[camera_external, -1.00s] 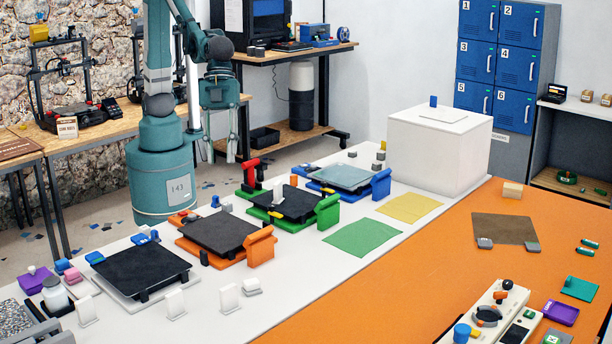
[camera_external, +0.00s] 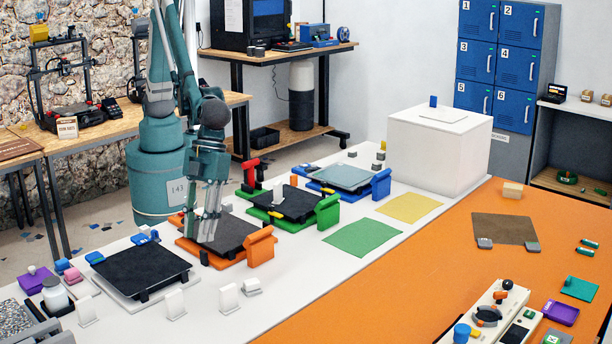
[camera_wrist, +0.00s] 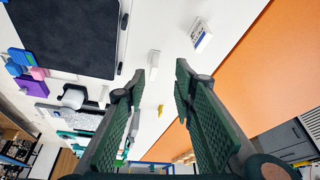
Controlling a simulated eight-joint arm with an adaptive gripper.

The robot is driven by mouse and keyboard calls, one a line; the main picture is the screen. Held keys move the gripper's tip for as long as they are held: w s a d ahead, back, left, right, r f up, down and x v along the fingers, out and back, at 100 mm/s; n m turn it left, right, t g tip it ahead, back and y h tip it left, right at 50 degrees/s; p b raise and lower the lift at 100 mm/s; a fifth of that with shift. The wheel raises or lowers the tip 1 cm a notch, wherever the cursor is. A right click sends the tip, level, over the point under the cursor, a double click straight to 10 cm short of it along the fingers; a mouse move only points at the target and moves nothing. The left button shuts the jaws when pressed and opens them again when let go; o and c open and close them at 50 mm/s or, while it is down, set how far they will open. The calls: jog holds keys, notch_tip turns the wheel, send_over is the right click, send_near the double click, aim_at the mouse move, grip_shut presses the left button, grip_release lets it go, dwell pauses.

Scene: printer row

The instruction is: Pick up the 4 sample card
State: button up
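Several small white cards on stands are on the white table in front of the printers in the external view: a left one (camera_external: 86,309), a middle one (camera_external: 175,303), one further right (camera_external: 229,298) and a low one (camera_external: 252,287). Their numbers cannot be read, so I cannot tell which is the 4 sample card. In the wrist view a white card with blue print (camera_wrist: 200,35) and a plain white one (camera_wrist: 152,64) lie beyond my fingertips. My gripper (camera_external: 206,240) is above the orange printer's black bed, apart from the cards. Its fingers (camera_wrist: 159,82) are spread and empty.
The orange printer (camera_external: 260,248) is under my gripper, with a black-bed printer (camera_external: 142,270) to its left and a green one (camera_external: 327,213) to its right. Green (camera_external: 362,237) and yellow (camera_external: 409,207) sheets lie flat. The orange surface (camera_external: 400,290) has clear room.

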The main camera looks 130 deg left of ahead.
aim_at(177, 291)
jog(key=d+f+m, duration=0.1)
jog(key=d+f, duration=0.1)
jog(key=f, duration=0.1)
jog(key=w+d+f, duration=0.1)
jog(key=d+f, duration=0.2)
jog(key=d+f+m+g, duration=0.1)
jog(key=d+f, duration=0.2)
jog(key=shift+w+d+f+m, duration=0.15)
jog(key=shift+w+f+m, duration=0.15)
jog(key=shift+f, duration=0.1)
jog(key=shift+x, duration=1.3)
jog(key=shift+d+f, duration=0.1)
jog(key=shift+x, duration=2.45)
jog(key=c, duration=0.8)
